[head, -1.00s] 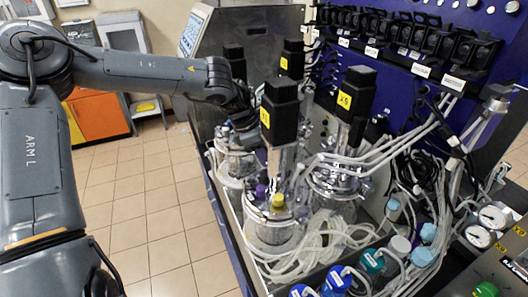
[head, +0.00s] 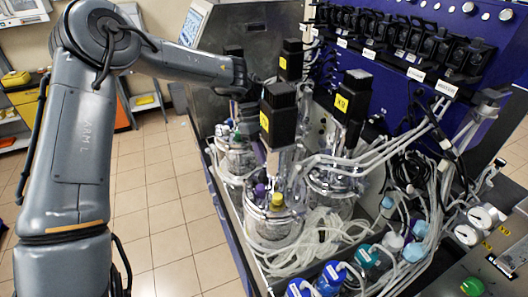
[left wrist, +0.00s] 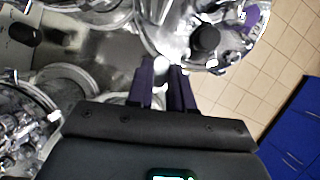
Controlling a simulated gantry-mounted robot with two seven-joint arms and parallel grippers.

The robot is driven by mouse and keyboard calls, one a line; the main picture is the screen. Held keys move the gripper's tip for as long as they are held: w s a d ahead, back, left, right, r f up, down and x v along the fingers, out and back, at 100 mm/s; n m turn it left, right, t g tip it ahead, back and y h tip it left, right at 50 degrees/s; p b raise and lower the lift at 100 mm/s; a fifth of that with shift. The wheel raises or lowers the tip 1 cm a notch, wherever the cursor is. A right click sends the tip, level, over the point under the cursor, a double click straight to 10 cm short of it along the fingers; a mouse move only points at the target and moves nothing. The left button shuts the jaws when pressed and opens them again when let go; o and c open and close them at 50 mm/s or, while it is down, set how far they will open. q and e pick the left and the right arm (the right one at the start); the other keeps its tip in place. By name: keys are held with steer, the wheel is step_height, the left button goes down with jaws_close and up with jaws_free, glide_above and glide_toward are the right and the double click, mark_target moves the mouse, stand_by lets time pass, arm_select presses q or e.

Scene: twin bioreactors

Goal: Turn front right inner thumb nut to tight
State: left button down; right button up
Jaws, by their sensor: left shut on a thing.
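Several glass bioreactor vessels with metal lids stand on the bench; the nearest vessel (head: 272,228) carries a tall black motor block (head: 280,110). My left gripper (left wrist: 165,66) reaches in among the vessels from the back left; in the head view its fingers are mostly hidden behind the motor blocks. In the left wrist view its two dark fingers are close together at the edge of a metal lid (left wrist: 228,52), shut on a small bright part, which fits the thumb nut. The fingers cover most of the nut, so I cannot tell how tight it is. My right gripper is not in view.
Loose clear tubing (head: 315,235) lies in front of the vessels. Blue-capped bottles (head: 330,280) stand at the near edge. A dark blue panel (head: 370,75) with black pump heads rises behind. The tiled floor (head: 150,205) left of the bench is clear.

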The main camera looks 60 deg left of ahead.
arm_select(q)
steer(key=m+g, duration=0.1)
steer(key=m, duration=0.1)
steer(key=shift+w+r+m, duration=0.1)
steer(key=shift+m, duration=0.2)
steer(key=shift+w+m+g+p, duration=0.1)
steer(key=shift+m+g+p, duration=0.55)
steer(key=shift+m, duration=0.55)
steer(key=c, duration=1)
jaws_free()
steer(key=shift+a+r, duration=0.1)
steer(key=shift+r, duration=0.1)
steer(key=p+v, duration=0.1)
steer(key=v, duration=0.9)
steer(key=shift+r, duration=0.15)
